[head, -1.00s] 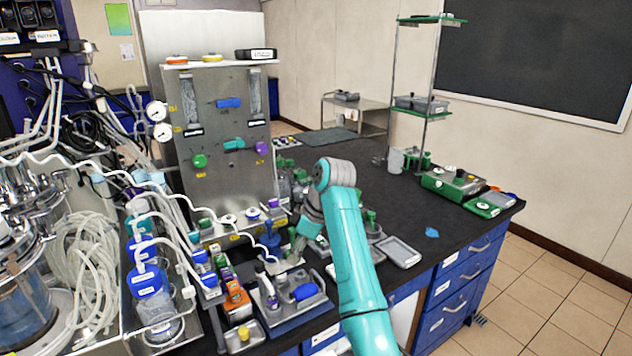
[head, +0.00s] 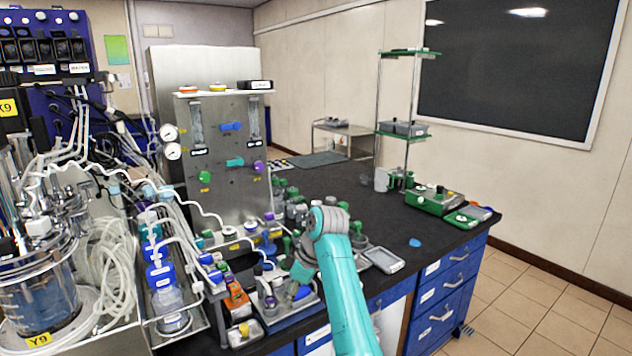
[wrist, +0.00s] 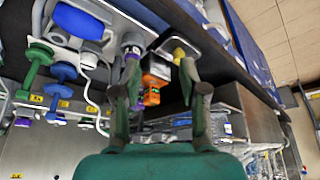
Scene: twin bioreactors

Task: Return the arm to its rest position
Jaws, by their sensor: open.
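My teal arm (head: 343,290) reaches up from the bottom of the head view and bends at a grey joint over the front part of the black bench. My gripper (wrist: 160,75) shows in the wrist view with its two fingers apart and nothing held between them. An orange box (wrist: 152,85) appears beyond the gap between the fingers, with a yellow-topped item (wrist: 179,54) beside it. In the head view the gripper's fingers are hard to make out among the small items, and the arm hides part of the bench.
A steel panel (head: 222,165) with coloured valves stands behind the arm. Tubing and glass vessels (head: 48,300) crowd the left. A tray with bottles (head: 290,318) sits near the bench edge. The black bench top (head: 350,205) is mostly clear toward the right, before a green device (head: 433,200).

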